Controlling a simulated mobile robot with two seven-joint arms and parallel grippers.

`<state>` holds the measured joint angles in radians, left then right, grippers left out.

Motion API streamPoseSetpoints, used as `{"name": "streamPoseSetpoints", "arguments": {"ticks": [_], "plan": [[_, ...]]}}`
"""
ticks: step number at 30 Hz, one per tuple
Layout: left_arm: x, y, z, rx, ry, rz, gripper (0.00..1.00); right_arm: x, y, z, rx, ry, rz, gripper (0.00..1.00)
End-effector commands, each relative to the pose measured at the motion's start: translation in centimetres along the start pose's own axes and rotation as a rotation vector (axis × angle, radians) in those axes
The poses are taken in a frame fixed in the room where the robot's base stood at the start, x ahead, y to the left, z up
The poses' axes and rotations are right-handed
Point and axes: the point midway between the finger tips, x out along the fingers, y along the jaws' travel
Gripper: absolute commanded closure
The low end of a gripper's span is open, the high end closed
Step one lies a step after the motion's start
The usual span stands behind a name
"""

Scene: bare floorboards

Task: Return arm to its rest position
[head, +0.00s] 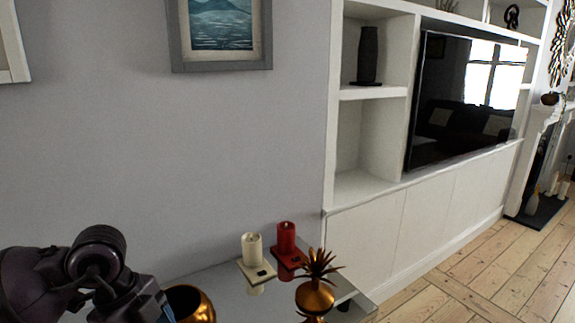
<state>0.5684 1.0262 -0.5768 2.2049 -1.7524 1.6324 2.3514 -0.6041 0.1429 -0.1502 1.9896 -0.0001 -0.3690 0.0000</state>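My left arm (95,255) comes in at the lower left, bent, with its dark end section reaching down toward the bottom edge beside a gold round vessel. The fingertips of my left gripper do not show, so I cannot tell whether it is open or shut. My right arm and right gripper are not in view.
A grey tabletop (222,283) below holds the gold vessel (190,303), a cream candle (252,249), a red candle (286,238) and a gold spiky ornament (315,295). White shelving (365,187) with a television (465,100) stands right. Floorboards (500,285) are clear.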

Motion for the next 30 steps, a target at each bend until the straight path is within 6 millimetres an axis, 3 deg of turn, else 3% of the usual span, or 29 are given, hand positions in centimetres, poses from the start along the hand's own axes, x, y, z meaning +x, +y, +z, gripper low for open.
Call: {"name": "streamPoseSetpoints", "arguments": {"ticks": [3, 8, 12, 16, 19, 23, 26, 30], "plan": [[1.2, 0.3, -3.5, 0.094, 0.201, -0.032, 0.25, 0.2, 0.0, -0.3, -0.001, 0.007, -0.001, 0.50], [1.5, 0.7, -8.8, 0.211, 0.522, -0.136, 0.25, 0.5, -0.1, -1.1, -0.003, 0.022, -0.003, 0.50], [0.1, 0.7, -12.9, 0.264, 0.816, -0.296, 0.25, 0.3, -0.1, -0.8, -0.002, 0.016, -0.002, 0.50], [-2.2, 0.2, -15.3, 0.251, 1.050, -0.487, 0.25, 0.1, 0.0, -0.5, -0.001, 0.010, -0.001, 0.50], [-4.2, -0.4, -16.0, 0.198, 1.195, -0.657, 0.25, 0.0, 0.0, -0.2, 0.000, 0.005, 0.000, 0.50], [-6.6, -1.4, -15.3, 0.073, 1.325, -0.892, 0.25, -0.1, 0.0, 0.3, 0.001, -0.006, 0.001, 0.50], [-8.0, -2.2, -13.8, -0.062, 1.377, -1.073, 0.25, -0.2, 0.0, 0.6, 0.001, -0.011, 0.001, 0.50], [-8.8, -3.0, -10.3, -0.304, 1.367, -1.304, 0.25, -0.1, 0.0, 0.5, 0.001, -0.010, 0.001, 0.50]]}}
